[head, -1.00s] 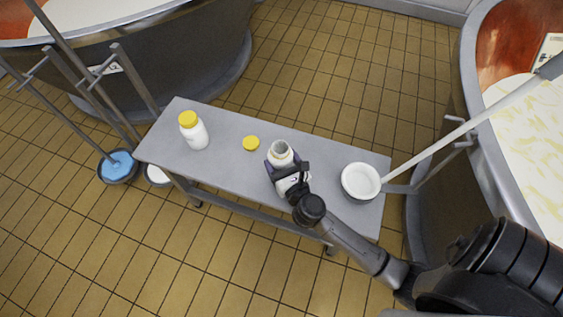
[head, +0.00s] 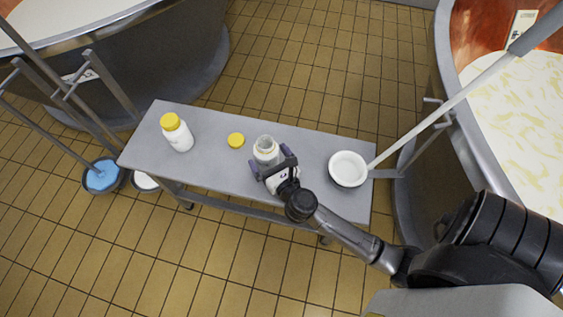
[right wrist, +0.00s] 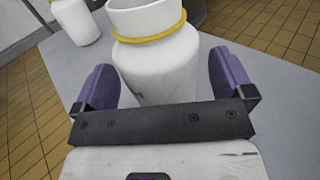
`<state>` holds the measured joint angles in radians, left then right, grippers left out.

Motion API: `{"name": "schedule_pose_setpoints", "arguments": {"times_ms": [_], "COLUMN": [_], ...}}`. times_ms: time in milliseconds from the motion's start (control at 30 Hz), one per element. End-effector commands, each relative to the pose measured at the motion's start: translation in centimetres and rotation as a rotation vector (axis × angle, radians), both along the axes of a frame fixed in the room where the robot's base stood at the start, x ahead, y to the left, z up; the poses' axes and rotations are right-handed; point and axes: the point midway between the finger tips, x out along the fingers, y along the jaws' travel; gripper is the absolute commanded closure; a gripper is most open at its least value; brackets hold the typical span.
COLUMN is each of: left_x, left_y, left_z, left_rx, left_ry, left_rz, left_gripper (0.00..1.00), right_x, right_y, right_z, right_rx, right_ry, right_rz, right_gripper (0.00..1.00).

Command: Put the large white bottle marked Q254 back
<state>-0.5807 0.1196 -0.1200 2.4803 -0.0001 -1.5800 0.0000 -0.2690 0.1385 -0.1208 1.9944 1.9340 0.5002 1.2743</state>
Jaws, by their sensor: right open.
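An open white bottle (head: 265,147) stands upright on the grey table, its cap off. In the right wrist view the bottle (right wrist: 158,62) has a yellow ring round its neck. My right gripper (head: 271,160) is open, its purple-padded fingers on either side of this bottle with gaps showing. A second white bottle (head: 180,138) with a yellow cap stands at the table's left end. It shows partly in the right wrist view (right wrist: 76,22). No Q254 mark is readable on either bottle. My left gripper is not in view.
A loose yellow cap (head: 236,140) lies on the grey table (head: 215,165) between the bottles. A white bowl (head: 348,169) stands near the right end, by a long pole (head: 440,110). Vats flank the table left and right. A blue-filled bucket (head: 101,176) is on the floor.

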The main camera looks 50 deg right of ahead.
Motion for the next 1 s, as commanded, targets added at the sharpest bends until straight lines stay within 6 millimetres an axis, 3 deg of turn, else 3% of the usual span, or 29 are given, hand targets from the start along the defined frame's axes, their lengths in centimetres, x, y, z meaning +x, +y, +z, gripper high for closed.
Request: {"name": "schedule_pose_setpoints", "arguments": {"times_ms": [300, 500, 700, 1000], "left_x": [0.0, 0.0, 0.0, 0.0], "left_y": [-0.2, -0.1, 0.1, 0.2], "left_z": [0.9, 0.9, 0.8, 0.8], "left_rx": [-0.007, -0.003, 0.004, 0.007], "left_ry": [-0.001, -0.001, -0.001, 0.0], "left_rz": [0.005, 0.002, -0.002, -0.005], "left_gripper": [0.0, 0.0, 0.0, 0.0], "right_x": [-5.8, -8.5, -10.0, -10.3], "right_y": [1.8, 2.7, 3.2, 3.4], "right_z": [0.0, 0.0, 0.0, 0.1], "right_rx": [0.002, 0.001, 0.002, 0.001], "right_ry": [0.004, 0.003, 0.002, 0.0], "right_rz": [-0.001, -0.001, 0.0, 0.0], "right_gripper": [0.01, 0.01, 0.01, 0.01]}}
